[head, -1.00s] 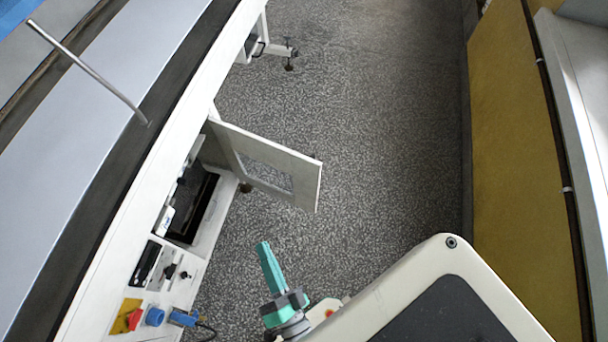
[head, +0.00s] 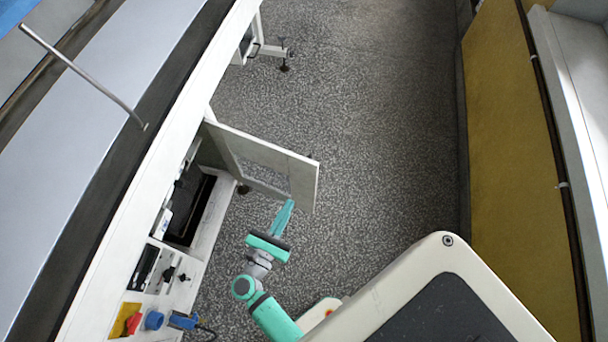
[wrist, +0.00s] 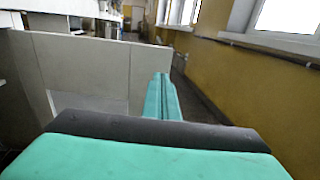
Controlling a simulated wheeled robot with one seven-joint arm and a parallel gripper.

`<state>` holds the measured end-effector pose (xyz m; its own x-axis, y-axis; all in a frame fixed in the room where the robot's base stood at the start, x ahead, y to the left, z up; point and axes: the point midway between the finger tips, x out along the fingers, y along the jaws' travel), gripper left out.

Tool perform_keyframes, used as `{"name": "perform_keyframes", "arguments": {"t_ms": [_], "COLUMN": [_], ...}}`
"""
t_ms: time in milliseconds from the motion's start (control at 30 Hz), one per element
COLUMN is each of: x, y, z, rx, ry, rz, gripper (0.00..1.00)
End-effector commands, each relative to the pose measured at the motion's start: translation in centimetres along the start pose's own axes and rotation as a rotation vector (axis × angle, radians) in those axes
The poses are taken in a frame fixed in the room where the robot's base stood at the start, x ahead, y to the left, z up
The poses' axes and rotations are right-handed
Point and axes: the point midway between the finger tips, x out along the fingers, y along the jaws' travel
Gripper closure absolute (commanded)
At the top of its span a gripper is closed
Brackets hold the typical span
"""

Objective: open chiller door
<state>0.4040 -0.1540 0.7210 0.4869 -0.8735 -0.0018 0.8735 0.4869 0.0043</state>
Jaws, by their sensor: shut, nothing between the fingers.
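The chiller door (head: 304,184) is a pale framed panel with a window opening. It stands swung out from the white machine side, at a wide angle over the floor. In the wrist view the door (wrist: 95,62) fills the left and centre as a light grey panel. My gripper (head: 291,203) is teal and shut, with nothing between its fingers. Its fingertips are at the door's near lower part, close to its free edge; I cannot tell whether they touch it. In the wrist view the shut fingers (wrist: 161,80) point forward in front of the door's right end.
The open cabinet bay (head: 192,208) shows dark inside. Below it are knobs, a yellow-and-red switch (head: 126,320) and a blue connector (head: 183,320) with a cable. Speckled floor (head: 375,150) is clear to the right, up to a yellow wall (head: 515,130).

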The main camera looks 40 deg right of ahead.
Motion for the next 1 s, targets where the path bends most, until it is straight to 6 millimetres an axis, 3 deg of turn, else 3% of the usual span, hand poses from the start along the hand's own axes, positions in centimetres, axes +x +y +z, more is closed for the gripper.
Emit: {"name": "perform_keyframes", "arguments": {"t_ms": [600,800,1000], "x": [10.7,12.3,12.6], "y": [0.0,0.1,0.0], "z": [0.1,0.1,0.1], "rx": [-0.003,-0.003,-0.004], "ry": [-0.002,-0.002,-0.002], "rz": [0.001,0.002,0.002], "gripper": [1.0,1.0,1.0]}}
